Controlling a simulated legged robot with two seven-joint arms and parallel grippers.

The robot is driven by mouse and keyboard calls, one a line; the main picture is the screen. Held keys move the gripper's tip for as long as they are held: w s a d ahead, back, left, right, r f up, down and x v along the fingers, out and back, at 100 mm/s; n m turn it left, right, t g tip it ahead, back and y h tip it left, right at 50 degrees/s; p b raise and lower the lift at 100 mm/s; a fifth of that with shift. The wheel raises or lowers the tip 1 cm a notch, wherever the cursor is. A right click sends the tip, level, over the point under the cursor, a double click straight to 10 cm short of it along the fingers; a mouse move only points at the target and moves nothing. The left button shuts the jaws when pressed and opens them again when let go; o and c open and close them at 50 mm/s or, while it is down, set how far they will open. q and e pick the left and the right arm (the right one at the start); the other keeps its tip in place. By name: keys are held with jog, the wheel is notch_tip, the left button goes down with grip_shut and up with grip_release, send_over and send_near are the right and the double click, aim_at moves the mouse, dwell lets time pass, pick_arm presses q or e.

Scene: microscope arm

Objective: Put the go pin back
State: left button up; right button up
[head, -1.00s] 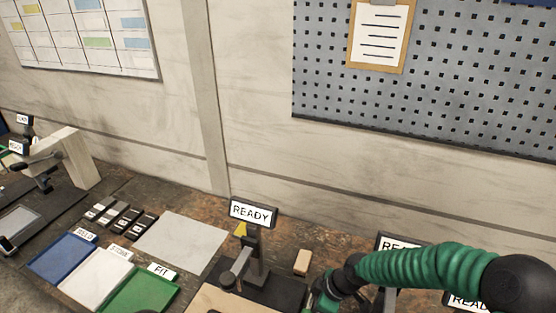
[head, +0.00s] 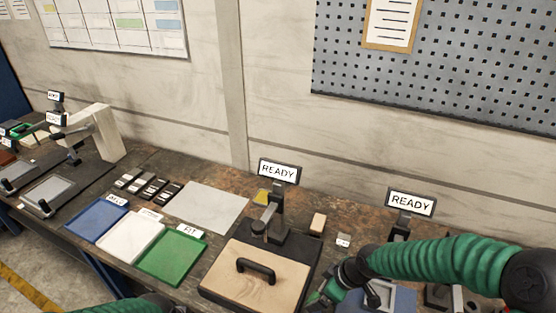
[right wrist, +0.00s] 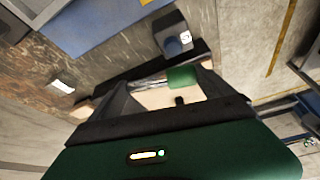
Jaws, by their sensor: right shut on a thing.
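My right gripper (right wrist: 165,90) is shut on a pin with a green grip and a bright metal shaft, which I take to be the go pin (right wrist: 183,77). It lies crosswise between the fingers in the right wrist view. In the head view my right gripper (head: 322,297) is low, beside the right edge of a wooden board with a black handle (head: 250,284); the pin is hard to make out there. My left gripper is out of view; only a bit of my green left arm shows at the bottom edge.
Blue (head: 97,220), white (head: 131,242) and green (head: 172,256) trays stand left of the board. A black stand (head: 275,222) with a READY sign (head: 279,171) rises behind it. A second READY sign (head: 410,203) stands behind my right arm. A grey sheet (head: 207,206) lies bare.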

jog(key=s+d+r+m+t+h, duration=0.2)
jog(key=d+r+m+h, duration=0.2)
jog(key=d+r+m, duration=0.5)
jog(key=s+a+f+m, duration=0.1)
jog(key=s+f, duration=0.3)
jog(key=f, duration=0.3)
jog(key=shift+s+a+m, duration=0.15)
jog(key=shift+a+m, duration=0.15)
jog(key=shift+m, duration=0.1)
